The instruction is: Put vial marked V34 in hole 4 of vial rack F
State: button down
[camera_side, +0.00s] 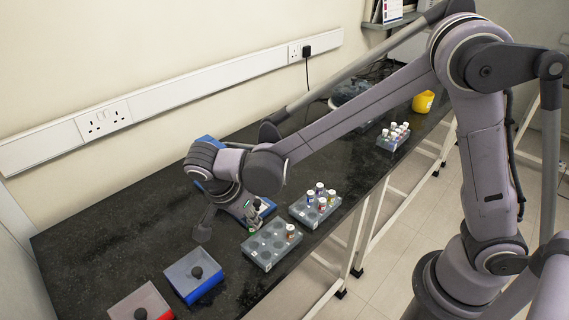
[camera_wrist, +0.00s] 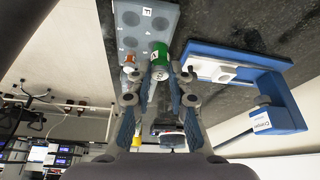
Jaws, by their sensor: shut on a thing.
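My gripper (camera_side: 251,222) is at the back left of a grey rack (camera_side: 259,256) in the side view. In the wrist view my gripper (camera_wrist: 158,82) is shut on a green vial (camera_wrist: 160,60) with a pale end; no V34 marking is legible on it. The grey rack with the letter F (camera_wrist: 147,13) lies behind the vial there. Whether the vial is above or partly in a hole, I cannot tell. A vial with an orange band (camera_wrist: 128,62) stands in the rack beside it. My gripper hides part of the rack's edge.
A second grey rack (camera_side: 300,208) with several vials stands to the right, and another (camera_side: 390,143) farther back. A blue device (camera_wrist: 205,52) with a white holed plate is close by. Blue (camera_side: 193,275) and red (camera_side: 140,304) boxes sit at front left.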

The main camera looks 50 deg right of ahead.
aim_at(249, 233)
jog(key=shift+f, duration=1.9)
jog(key=shift+f, duration=1.1)
dwell(0.8)
jog(key=c, duration=0.8)
grip_release()
jog(key=shift+r, duration=0.15)
jog(key=shift+r, duration=2.9)
